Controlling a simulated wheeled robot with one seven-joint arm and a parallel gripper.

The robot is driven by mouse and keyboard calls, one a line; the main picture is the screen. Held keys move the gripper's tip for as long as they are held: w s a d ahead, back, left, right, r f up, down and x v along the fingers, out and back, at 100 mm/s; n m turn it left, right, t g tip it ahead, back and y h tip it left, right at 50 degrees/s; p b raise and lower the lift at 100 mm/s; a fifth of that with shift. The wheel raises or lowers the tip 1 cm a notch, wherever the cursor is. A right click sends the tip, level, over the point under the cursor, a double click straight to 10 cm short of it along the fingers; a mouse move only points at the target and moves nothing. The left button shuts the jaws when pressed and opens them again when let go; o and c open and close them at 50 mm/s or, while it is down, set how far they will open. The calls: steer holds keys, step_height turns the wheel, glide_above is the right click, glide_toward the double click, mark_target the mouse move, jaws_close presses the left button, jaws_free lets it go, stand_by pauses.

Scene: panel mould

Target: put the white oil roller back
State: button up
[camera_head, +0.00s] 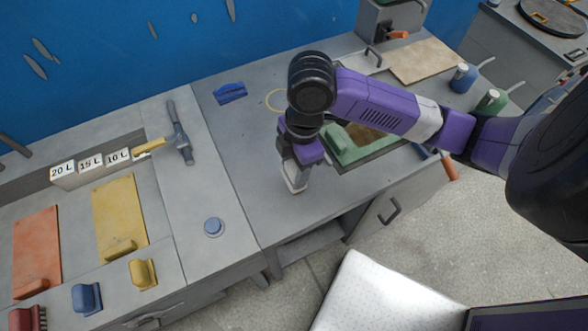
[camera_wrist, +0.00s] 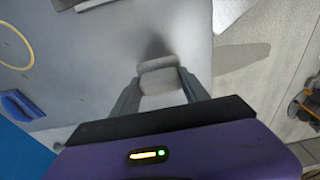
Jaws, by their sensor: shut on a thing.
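My gripper (camera_head: 293,182) is low over the grey worktop (camera_head: 262,195), left of the green mould panel. It also shows in the wrist view (camera_wrist: 160,88), its two fingers closed on the sides of a pale block. This pale block, the white oil roller (camera_wrist: 158,70), sits between the fingertips with a dark shadow beyond it. In the head view, little of the white roller shows beneath the gripper. I cannot tell whether it touches the worktop.
A green mould panel (camera_head: 346,150) lies right of my gripper, partly behind my arm. A blue tool (camera_head: 230,92) and a yellow ring (camera_head: 272,101) lie behind. The worktop's front edge is close.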

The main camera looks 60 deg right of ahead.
steer(key=shift+f, duration=0.85)
steer(key=shift+f, duration=0.15)
steer(key=o, duration=1.3)
